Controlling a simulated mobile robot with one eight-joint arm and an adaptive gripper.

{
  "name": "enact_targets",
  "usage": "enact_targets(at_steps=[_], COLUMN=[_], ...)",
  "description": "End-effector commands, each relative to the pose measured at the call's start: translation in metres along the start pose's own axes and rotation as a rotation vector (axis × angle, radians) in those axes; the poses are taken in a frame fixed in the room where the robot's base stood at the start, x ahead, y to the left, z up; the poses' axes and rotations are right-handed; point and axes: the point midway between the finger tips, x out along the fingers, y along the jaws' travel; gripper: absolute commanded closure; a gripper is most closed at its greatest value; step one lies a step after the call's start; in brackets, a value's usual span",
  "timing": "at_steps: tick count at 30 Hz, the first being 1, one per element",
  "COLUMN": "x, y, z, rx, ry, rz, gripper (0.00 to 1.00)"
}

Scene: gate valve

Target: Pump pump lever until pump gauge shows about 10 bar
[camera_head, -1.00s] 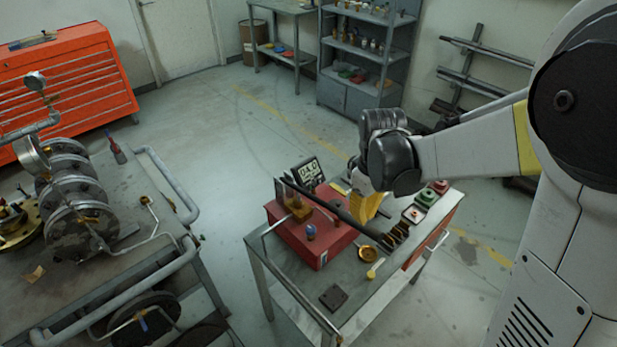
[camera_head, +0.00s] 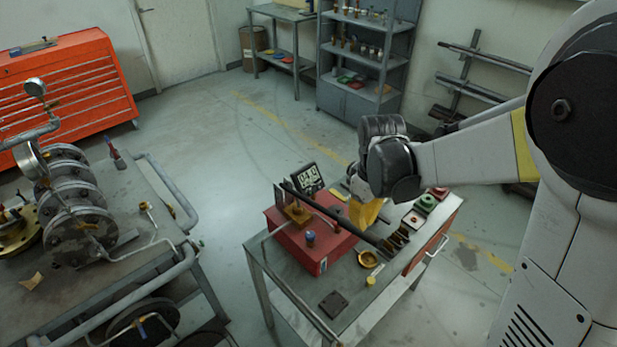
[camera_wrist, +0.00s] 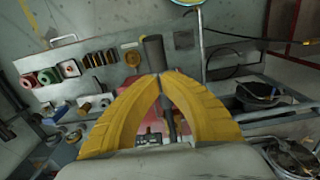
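The pump is a red box (camera_head: 318,263) on the small bench. A dark tilted display (camera_head: 308,178) stands at its back; its pale digits are too small to read surely. The long black pump lever (camera_head: 318,209) slopes across the box from upper left to lower right. My gripper (camera_head: 360,222) is over the lever's right part, with its yellow fingers pointing down. In the wrist view the fingertips (camera_wrist: 163,75) nearly meet across the lever, whose thick end (camera_wrist: 153,50) shows beyond them. The fingers look shut over the lever rather than around it; contact is partly hidden.
A brass dish (camera_head: 368,259), a dark square plate (camera_head: 333,303) and several small parts lie on the bench. The left cart carries a flanged pipe assembly (camera_head: 75,205) with a round dial gauge (camera_head: 28,160). Floor between cart and bench is clear.

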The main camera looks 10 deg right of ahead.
Motion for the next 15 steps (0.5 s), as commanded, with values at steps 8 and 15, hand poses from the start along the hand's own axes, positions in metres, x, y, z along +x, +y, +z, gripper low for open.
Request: enact_targets(at_steps=[8, 15], x=[0.0, 0.015], y=[0.0, 0.0], z=[0.0, 0.0], rx=[0.0, 0.0], ry=[0.0, 0.0], rz=[0.0, 0.0], gripper=[1.0, 1.0])
